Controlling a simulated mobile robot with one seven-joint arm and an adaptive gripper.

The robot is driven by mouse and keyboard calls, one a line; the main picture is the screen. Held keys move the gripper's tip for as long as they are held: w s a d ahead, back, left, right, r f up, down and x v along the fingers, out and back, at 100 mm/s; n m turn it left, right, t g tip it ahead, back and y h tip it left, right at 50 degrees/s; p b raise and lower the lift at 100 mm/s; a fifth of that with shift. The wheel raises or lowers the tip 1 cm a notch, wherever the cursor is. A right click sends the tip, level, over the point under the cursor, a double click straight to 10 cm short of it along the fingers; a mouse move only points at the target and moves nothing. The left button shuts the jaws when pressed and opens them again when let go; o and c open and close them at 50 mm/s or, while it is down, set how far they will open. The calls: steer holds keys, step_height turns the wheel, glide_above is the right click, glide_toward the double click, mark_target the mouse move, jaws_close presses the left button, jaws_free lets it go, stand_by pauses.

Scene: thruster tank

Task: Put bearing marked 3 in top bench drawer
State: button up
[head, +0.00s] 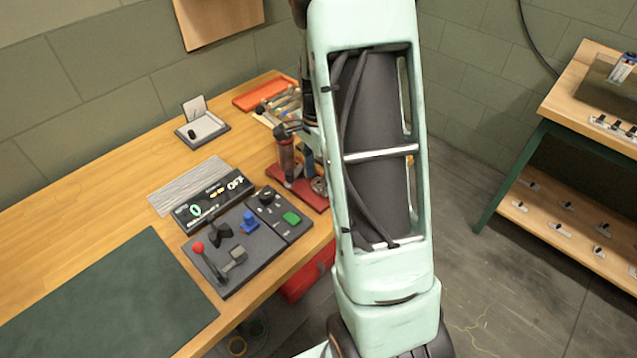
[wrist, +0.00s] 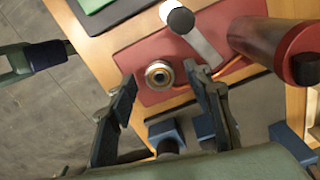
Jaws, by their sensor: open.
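A small round metal bearing (wrist: 159,74) with a pale ring and a dark centre sits on a red base plate (wrist: 140,50) in the wrist view. No number can be read on it. My gripper (wrist: 161,80) is open, its two dark fingers on either side of the bearing with gaps showing. The bearing also shows in the head view (head: 319,185), on the red plate beside my arm. In the head view my gripper is mostly hidden by the arm. A red front (head: 308,272) shows under the bench edge; I cannot tell whether it is the top drawer.
A red and dark cylinder (wrist: 268,42) stands right of the bearing, with a grey metal strip (wrist: 203,45) between. The wooden bench (head: 60,210) also holds a control panel (head: 215,250) with a red-knobbed lever and a green mat (head: 110,300). A shelf unit (head: 575,130) stands at right.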

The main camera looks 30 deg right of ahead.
steer(key=shift+f, duration=0.2)
jaws_close()
steer(key=shift+r, duration=0.1)
